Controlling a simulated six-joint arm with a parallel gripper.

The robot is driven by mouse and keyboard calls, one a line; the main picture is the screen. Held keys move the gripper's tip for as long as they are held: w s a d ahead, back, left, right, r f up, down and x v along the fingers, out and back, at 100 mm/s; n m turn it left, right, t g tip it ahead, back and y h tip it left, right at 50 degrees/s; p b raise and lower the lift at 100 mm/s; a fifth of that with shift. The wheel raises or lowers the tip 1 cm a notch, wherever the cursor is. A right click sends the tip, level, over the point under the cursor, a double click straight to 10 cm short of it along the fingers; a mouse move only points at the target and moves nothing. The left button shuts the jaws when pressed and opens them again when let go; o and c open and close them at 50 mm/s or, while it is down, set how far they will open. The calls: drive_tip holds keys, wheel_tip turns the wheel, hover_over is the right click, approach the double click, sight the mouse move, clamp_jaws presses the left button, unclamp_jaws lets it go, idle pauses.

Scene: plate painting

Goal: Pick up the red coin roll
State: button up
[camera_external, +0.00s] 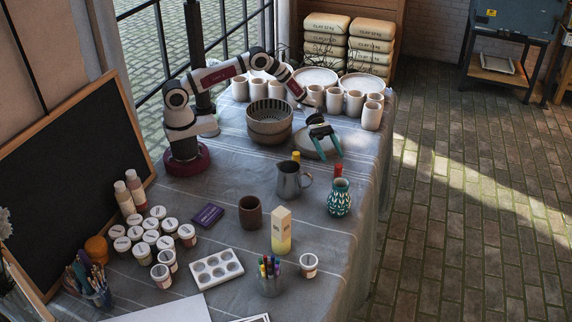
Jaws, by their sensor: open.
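A small upright red cylinder, likely the red coin roll (338,170), stands on the cloth-covered table just behind a teal-and-white patterned vase (339,199). The vase may hide its lower part. My gripper (332,157), with teal fingers, is open and points down. Its fingertips are a little above and behind the red roll in the picture, apart from it as far as I can tell. Nothing shows between the fingers.
A metal pitcher (290,181) and a small yellow cylinder (296,156) stand left of the roll. Stacked bowls (269,122) and several pale cups (372,116) are further back. The table's right edge is close by. Paint pots and a palette (214,269) fill the front left.

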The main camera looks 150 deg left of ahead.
sight(337, 165)
drive_tip(key=x, duration=0.7)
clamp_jaws()
